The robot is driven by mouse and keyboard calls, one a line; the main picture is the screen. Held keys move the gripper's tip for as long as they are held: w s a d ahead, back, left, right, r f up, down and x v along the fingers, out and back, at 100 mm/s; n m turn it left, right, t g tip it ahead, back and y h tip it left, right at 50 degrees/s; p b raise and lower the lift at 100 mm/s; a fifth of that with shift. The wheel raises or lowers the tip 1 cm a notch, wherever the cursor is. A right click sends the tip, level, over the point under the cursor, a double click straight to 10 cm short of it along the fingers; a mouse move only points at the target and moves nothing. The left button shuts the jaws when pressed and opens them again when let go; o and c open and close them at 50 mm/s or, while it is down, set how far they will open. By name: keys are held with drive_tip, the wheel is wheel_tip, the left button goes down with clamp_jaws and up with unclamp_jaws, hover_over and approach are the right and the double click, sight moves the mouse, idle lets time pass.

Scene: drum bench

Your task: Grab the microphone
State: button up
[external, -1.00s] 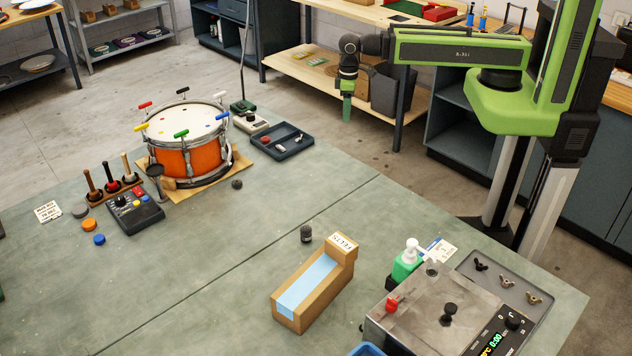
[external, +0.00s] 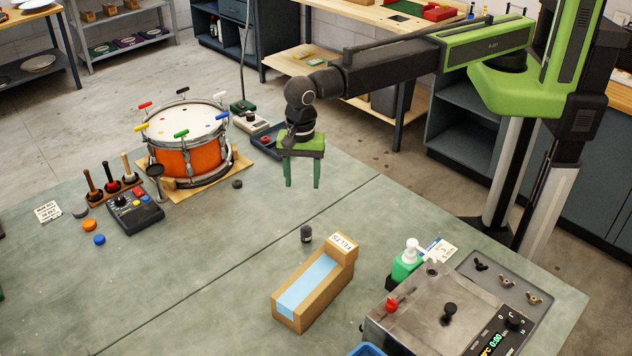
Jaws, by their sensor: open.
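A wooden box with a blue inside (external: 310,285) is close in front of the cylinder. A green pump bottle (external: 407,262) and a metal machine (external: 420,310) stand to the right. An orange drum (external: 185,158) and a dark tray (external: 268,141) are at the back left.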

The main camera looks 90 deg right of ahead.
sight(306, 227)
drive_tip(key=f+b, duration=0.4)
drive_tip(key=a+f+b, duration=0.1)
drive_tip(key=f+b, duration=0.3)
drive_tip(key=s+f+b, duration=0.1)
drive_tip(key=f+b, duration=0.3)
drive_tip(key=shift+s+a+f+b, duration=0.1)
drive_tip(key=shift+a+f+b, duration=0.1)
drive_tip(key=shift+b, duration=0.1)
drive_tip(key=f+b, duration=0.5)
drive_tip(key=shift+w+d+f, duration=0.1)
drive_tip(key=shift+w, duration=0.15)
drive_tip(key=shift+r, duration=0.2)
drive_tip(key=shift+c, duration=0.4)
clamp_jaws()
